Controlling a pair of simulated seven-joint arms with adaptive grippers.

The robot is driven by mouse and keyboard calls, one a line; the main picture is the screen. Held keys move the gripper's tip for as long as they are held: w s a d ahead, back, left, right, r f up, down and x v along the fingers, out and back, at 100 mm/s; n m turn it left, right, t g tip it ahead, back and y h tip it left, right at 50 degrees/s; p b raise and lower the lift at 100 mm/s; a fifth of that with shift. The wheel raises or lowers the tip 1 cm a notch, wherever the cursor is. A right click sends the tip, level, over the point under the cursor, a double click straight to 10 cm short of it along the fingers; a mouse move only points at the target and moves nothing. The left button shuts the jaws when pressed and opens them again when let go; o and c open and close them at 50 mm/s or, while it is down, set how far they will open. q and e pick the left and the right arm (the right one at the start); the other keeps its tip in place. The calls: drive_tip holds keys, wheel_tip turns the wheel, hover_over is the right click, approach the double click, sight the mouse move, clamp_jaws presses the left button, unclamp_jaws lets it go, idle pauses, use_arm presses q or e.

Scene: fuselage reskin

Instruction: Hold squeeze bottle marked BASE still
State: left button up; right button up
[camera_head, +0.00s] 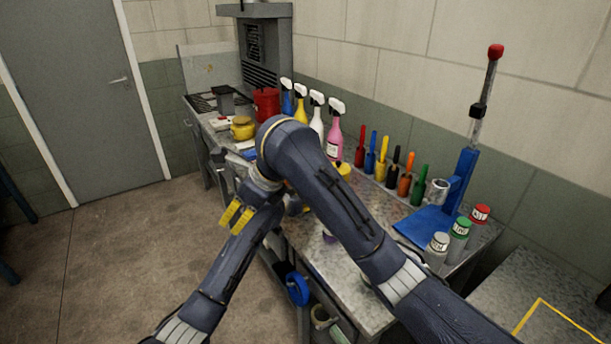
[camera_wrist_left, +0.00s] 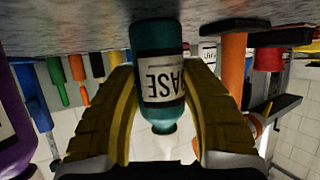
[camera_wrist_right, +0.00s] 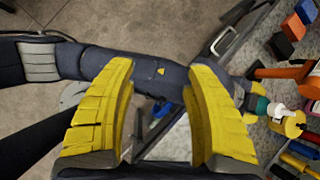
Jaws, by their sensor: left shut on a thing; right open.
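The squeeze bottle marked BASE (camera_wrist_left: 158,50) is teal with a white label and a pale tip; it appears inverted in the left wrist view. My left gripper (camera_wrist_left: 160,75) is shut on it, a yellow finger on each side. In the right wrist view a teal piece of the bottle (camera_wrist_right: 262,105) shows at the end of my left arm. In the head view the bottle is hidden behind my right arm. My right gripper (camera_head: 236,214) is open and empty beside the bench front; its spread fingers (camera_wrist_right: 160,72) also show in the right wrist view.
The steel bench (camera_head: 380,215) carries spray bottles (camera_head: 335,137), several coloured tools (camera_head: 405,178), a blue stand (camera_head: 460,182) and lidded jars (camera_head: 460,235). A purple container (camera_wrist_left: 15,140) is close to the left gripper. The floor (camera_head: 115,255) left of the bench is clear.

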drive_tip(key=w+d+r+m+t+h, duration=0.1)
drive_tip(key=w+d+m+h, duration=0.2)
drive_tip(key=w+d+m, duration=0.6)
drive_tip(key=w+d+r+m+h, duration=0.25)
drive_tip(key=w+d, duration=0.25)
drive_tip(key=w, duration=0.8)
drive_tip(key=shift+m, duration=0.25)
drive_tip(key=x, duration=1.2)
drive_tip(key=shift+w+a, duration=0.1)
drive_tip(key=shift+w, duration=0.2)
drive_tip(key=shift+c, duration=0.2)
clamp_jaws()
